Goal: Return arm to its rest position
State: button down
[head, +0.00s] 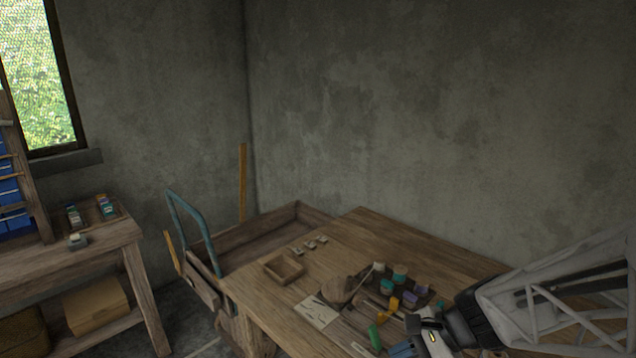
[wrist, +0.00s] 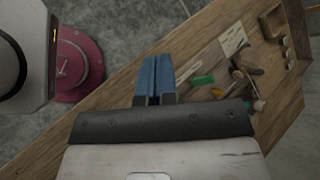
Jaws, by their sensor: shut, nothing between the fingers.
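My gripper (head: 402,349) shows at the lower right of the head view, at the near edge of the wooden table (head: 375,226). In the wrist view its blue fingers (wrist: 154,78) are together, with nothing between them. The fingers are over the table's edge in that view, apart from the small items. My arm reaches in from the right side of the head view.
The table holds a small wooden tray (head: 284,268), a paper sheet (head: 316,312), a green item (head: 375,338) and several coloured pots (head: 400,279). A side bench (head: 60,262) stands at the left. A wall is behind.

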jog(key=s+d+r+n+h, duration=0.3)
jog(key=s+r+n+h, duration=0.6)
jog(key=r+n, duration=0.2)
jog(key=shift+s+d+n+t, duration=0.2)
jog(key=shift+n+t, duration=0.2)
jog(key=shift+n, duration=0.4)
